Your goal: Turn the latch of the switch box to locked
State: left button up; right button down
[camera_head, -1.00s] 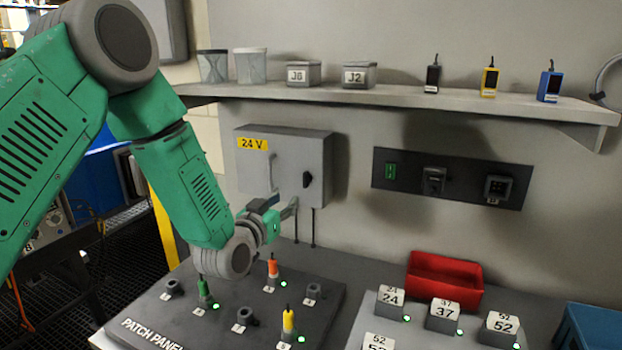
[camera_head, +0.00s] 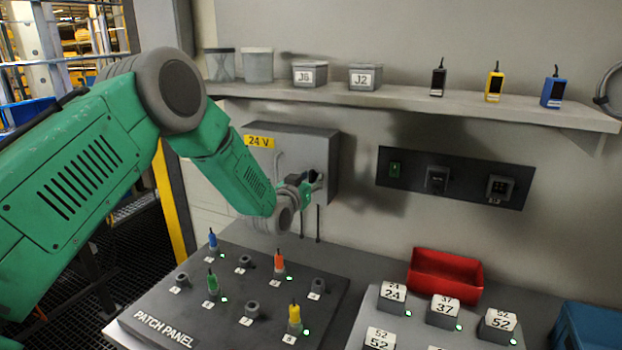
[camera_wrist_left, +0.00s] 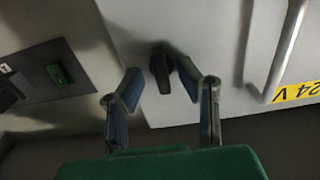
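The grey switch box (camera_head: 327,158) with a yellow 24 V label (camera_head: 259,142) hangs on the wall below the shelf. Its black latch (camera_wrist_left: 161,70) shows in the left wrist view, on the box's front face, and lies between the fingertips. My left gripper (camera_wrist_left: 168,88) is open, with one finger on each side of the latch and a gap on both sides. In the head view my left gripper (camera_head: 308,184) is at the box front, partly hiding the latch. The box's handle (camera_wrist_left: 289,50) is to the right in the wrist view. My right gripper is not in view.
A patch panel (camera_head: 165,338) with several coloured plugs lies below my left arm. A shelf (camera_head: 400,97) with containers and small devices runs above the box. A dark socket panel (camera_head: 460,180) is to the right. A red bin (camera_head: 446,275) sits on the bench.

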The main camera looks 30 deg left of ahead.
pick_arm(q)
jog(key=shift+a, duration=0.2)
grip_shut()
jog(key=m+b, duration=0.2)
jog(key=m, duration=0.1)
jog(key=shift+d+f, duration=0.15)
jog(key=m+b, duration=0.3)
jog(key=m, duration=0.1)
jog(key=shift+m, duration=0.3)
jog(key=m+b, duration=0.5)
jog(key=shift+d+f, duration=0.15)
jog(key=shift+f, duration=0.1)
jog(key=m+b, duration=0.4)
jog(key=m, duration=0.1)
jog(key=shift+f+m+b, duration=0.1)
jog(key=shift+m+b, duration=0.2)
